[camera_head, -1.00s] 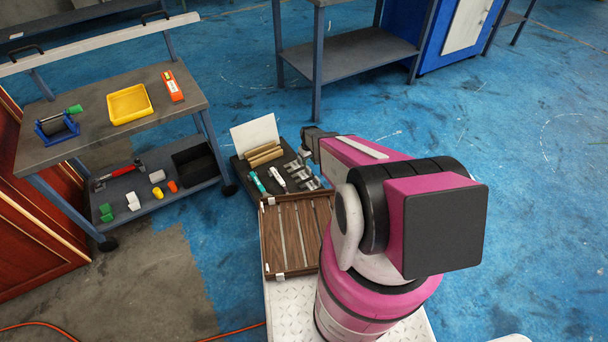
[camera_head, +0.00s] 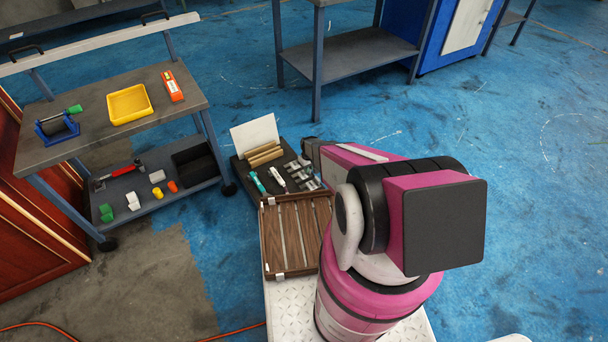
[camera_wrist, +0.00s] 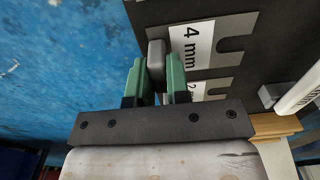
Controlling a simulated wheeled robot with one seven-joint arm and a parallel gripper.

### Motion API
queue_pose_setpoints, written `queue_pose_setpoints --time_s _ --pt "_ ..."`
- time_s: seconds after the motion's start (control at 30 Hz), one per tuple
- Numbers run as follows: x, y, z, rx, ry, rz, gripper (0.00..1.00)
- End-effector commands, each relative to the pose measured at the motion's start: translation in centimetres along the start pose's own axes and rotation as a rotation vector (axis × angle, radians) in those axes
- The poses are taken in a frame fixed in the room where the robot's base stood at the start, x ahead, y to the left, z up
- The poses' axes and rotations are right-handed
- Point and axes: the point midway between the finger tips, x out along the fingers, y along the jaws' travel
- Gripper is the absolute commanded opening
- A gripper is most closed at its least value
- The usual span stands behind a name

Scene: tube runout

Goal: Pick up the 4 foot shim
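A slotted brown wooden case (camera_head: 272,235) lies in front. A workbench cart (camera_head: 60,155) stands left. Blue floor lies open to the right.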

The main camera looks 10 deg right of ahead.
Motion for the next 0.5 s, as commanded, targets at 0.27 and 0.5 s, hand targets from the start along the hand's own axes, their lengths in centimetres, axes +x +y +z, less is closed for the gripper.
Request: queue_pose_setpoints --time_s 0.27,0.5 --pt "-0.04 0.0 0.0 0.0 0.0 0.0 0.0" --pt "-0.82 -0.01 0.01 0.0 0.001 0.0 0.0"
